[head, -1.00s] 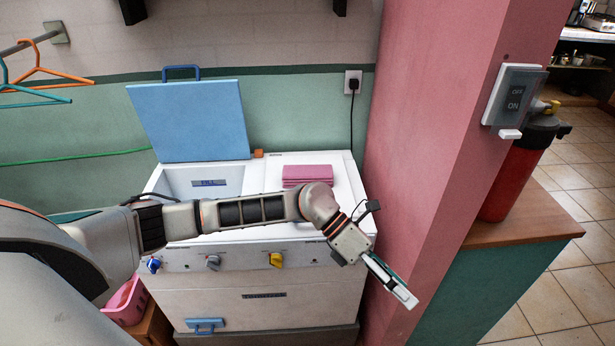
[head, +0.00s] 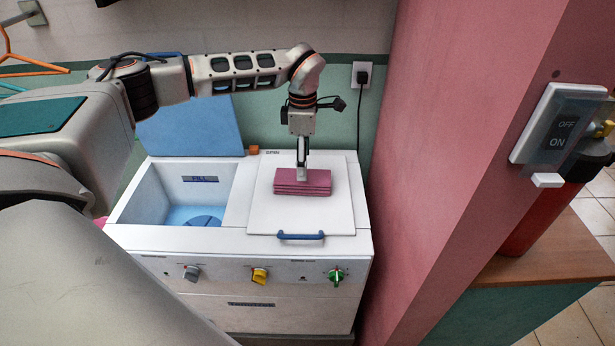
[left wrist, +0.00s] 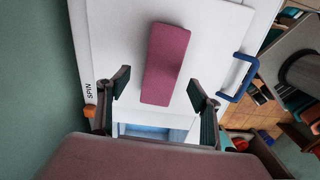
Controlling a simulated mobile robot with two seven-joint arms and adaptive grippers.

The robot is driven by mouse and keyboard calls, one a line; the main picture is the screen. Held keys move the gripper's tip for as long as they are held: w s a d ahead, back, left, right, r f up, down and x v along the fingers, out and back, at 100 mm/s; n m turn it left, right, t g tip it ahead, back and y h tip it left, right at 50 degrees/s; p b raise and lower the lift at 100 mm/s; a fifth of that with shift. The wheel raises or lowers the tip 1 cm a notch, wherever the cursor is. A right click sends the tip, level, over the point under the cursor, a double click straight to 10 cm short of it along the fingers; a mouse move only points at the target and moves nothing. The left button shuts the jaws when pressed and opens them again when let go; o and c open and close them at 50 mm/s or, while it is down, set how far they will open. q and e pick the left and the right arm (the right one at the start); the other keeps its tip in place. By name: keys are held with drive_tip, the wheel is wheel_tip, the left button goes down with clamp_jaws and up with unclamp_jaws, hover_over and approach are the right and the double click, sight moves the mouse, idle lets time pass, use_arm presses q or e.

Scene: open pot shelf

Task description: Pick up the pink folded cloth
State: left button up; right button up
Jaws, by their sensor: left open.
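The pink folded cloth (head: 303,182) lies flat on the white spin lid (head: 262,215) of the twin-tub washer. In the left wrist view the cloth (left wrist: 166,63) shows as a long pink block between and beyond the two fingers. My left gripper (head: 302,163) points down at the cloth from above. In the left wrist view this gripper (left wrist: 160,91) is open, with its fingers apart on either side of the cloth's near end and nothing held. I cannot tell how close the fingertips are to the cloth. My right gripper is not in view.
The open wash tub (head: 180,195) lies left of the lid, with its blue lid (head: 190,128) raised behind. A blue handle (head: 301,236) stands at the lid's front edge. A pink wall (head: 430,150) rises close on the right. A wall socket (head: 365,75) is behind.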

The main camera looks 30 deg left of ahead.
sight(302, 182)
use_arm(q)
drive_tip(key=shift+s+f, duration=0.3)
drive_tip(key=shift+f, duration=0.55)
wheel_tip(302, 182, down, 5)
drive_tip(key=shift+c, duration=0.5)
drive_tip(key=c, duration=1.2)
